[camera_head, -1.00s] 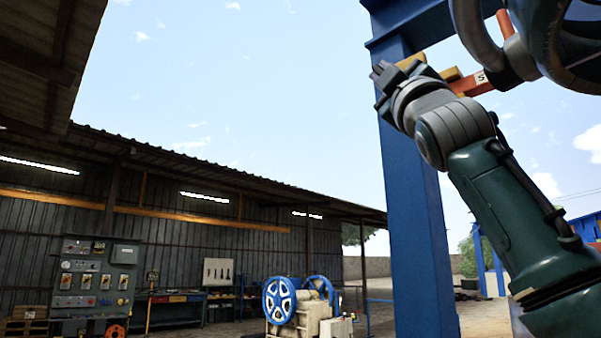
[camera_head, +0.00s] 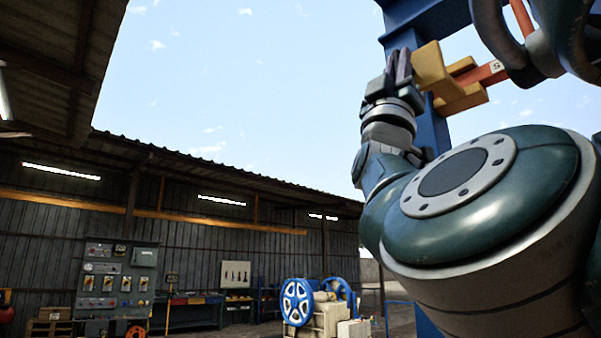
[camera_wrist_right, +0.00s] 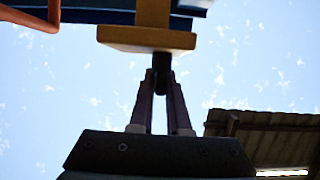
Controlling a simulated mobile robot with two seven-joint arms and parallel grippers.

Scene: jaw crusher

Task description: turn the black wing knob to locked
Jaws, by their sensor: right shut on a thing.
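My right gripper (camera_head: 398,66) is raised at the upper right of the head view, with its fingers upright beside the yellow block (camera_head: 432,68). In the right wrist view my right gripper (camera_wrist_right: 162,82) has its fingers drawn together at the tips on the black wing knob (camera_wrist_right: 162,61). The knob is a short dark piece just under the yellow block (camera_wrist_right: 147,38). In the head view I cannot make out the knob apart from the fingers. Its wings and any lock marking are not readable. My left gripper is not in view.
A blue steel post (camera_head: 432,140) rises behind my right arm. An orange bar (camera_head: 488,75) marked "S" joins the yellow block. A control panel (camera_head: 118,280) and a blue-wheeled crusher (camera_head: 298,302) stand far off by the shed. Open sky fills the middle.

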